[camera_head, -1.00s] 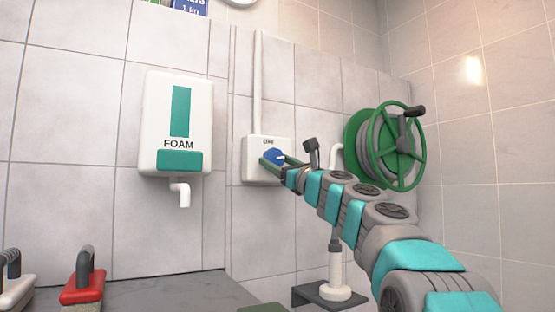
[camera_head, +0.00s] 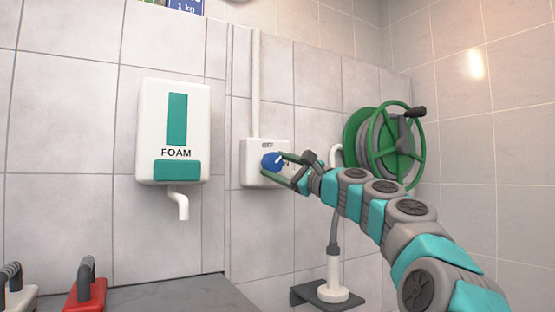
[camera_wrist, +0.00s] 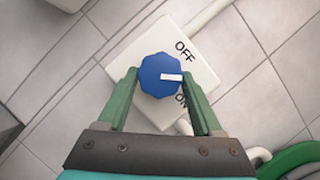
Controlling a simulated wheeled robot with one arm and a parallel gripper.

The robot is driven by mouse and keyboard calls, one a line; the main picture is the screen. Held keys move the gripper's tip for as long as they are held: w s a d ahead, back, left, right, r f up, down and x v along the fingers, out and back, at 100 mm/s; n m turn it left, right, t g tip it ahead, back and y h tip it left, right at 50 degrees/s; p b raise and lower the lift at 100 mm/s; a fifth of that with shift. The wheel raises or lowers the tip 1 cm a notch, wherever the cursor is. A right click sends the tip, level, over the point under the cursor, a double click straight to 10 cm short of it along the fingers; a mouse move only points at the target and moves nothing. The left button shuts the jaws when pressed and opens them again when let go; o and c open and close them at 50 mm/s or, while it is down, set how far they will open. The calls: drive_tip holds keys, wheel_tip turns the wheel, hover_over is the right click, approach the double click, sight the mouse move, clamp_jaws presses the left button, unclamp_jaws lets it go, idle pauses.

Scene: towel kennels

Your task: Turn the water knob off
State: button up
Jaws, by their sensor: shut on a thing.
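The blue water knob (camera_head: 270,162) sits on a white wall box (camera_head: 252,176), labelled OFF at the top and ON at the right. In the wrist view, the knob (camera_wrist: 155,72) has a white pointer directed between OFF and ON. My gripper (camera_head: 277,165) is at the box, its green fingers on two sides of the knob. In the wrist view, my gripper (camera_wrist: 161,80) is shut on the knob, one finger on each side. The ON label is partly covered by a finger.
A white FOAM dispenser (camera_head: 148,130) hangs left of the box. A green hose reel (camera_head: 373,150) is on the wall to the right, close to my arm. A white pipe (camera_head: 256,90) runs up from the box. A grey counter (camera_head: 165,295) lies below left.

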drive_tip(key=n+p, duration=0.1)
drive_tip(key=n+g+p, duration=0.1)
drive_tip(key=n, duration=0.1)
drive_tip(key=n+g+p, duration=0.1)
drive_tip(key=n, duration=0.1)
drive_tip(key=shift+w+r, duration=0.1)
drive_tip(key=shift+r, duration=0.2)
drive_tip(key=shift+n+g+h+p, duration=0.35)
drive_tip(key=shift+n+g, duration=0.1)
drive_tip(key=shift+n, duration=0.75)
drive_tip(key=shift+n+g+h+p, duration=0.25)
drive_tip(key=shift+n+g+p, duration=0.15)
drive_tip(key=shift+n, duration=0.8)
drive_tip(key=o, duration=1.3)
drive_tip(key=shift+o, duration=0.2)
drive_tip(key=shift+d, duration=0.2)
drive_tip(key=b+v, duration=0.1)
drive_tip(key=v, duration=0.6)
drive_tip(key=shift+s+d, duration=0.2)
drive_tip(key=shift+s, duration=0.05)
